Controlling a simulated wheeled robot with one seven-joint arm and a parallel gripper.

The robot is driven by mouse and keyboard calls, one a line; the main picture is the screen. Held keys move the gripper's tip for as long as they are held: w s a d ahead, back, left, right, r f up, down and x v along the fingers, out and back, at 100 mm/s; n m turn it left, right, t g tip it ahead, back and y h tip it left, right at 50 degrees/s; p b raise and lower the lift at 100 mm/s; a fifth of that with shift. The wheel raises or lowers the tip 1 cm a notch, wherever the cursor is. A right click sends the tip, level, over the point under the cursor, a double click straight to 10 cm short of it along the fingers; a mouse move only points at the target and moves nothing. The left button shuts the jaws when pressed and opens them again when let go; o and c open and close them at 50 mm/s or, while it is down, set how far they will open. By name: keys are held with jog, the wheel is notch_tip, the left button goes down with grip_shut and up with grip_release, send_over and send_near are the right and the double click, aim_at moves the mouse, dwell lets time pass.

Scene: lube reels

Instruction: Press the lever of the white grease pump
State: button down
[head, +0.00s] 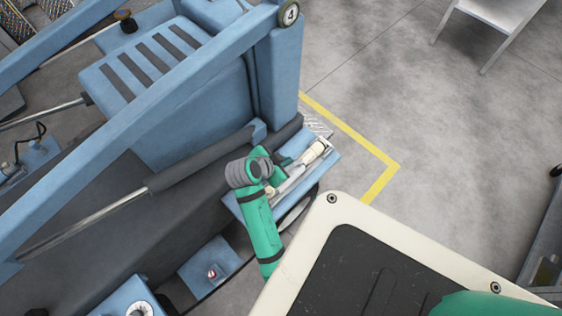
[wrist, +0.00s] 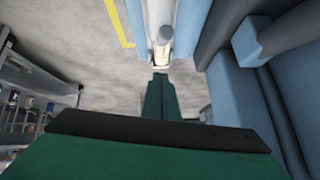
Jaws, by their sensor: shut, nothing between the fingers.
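The white grease pump (head: 316,151) lies on a narrow blue ledge in the middle of the head view, partly covered by my green arm. In the wrist view the pale end of the pump (wrist: 162,38) shows just beyond my fingertips. My gripper (wrist: 160,74) has its two green fingers together with nothing between them, pointing at that pale end. I cannot tell whether the tips touch it. I cannot make out the lever clearly as a separate part. My fingers are not clearly visible in the head view.
A blue machine frame (head: 205,110) with a dark cylinder (head: 205,160) stands close on the left. A yellow floor line (head: 385,150) runs past the ledge, with open grey floor beyond. A shelf unit (wrist: 30,95) with small items stands at the left in the wrist view.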

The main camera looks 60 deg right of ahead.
aim_at(289, 167)
jog(key=f, duration=0.2)
jog(key=d+f, duration=0.1)
jog(key=f, duration=0.1)
jog(key=shift+w+f, duration=0.15)
jog(key=shift+w, duration=0.05)
jog(key=shift+w+a+f, duration=0.2)
jog(key=shift+a+f, duration=0.25)
jog(key=shift+f, duration=0.15)
jog(key=shift+f, duration=0.1)
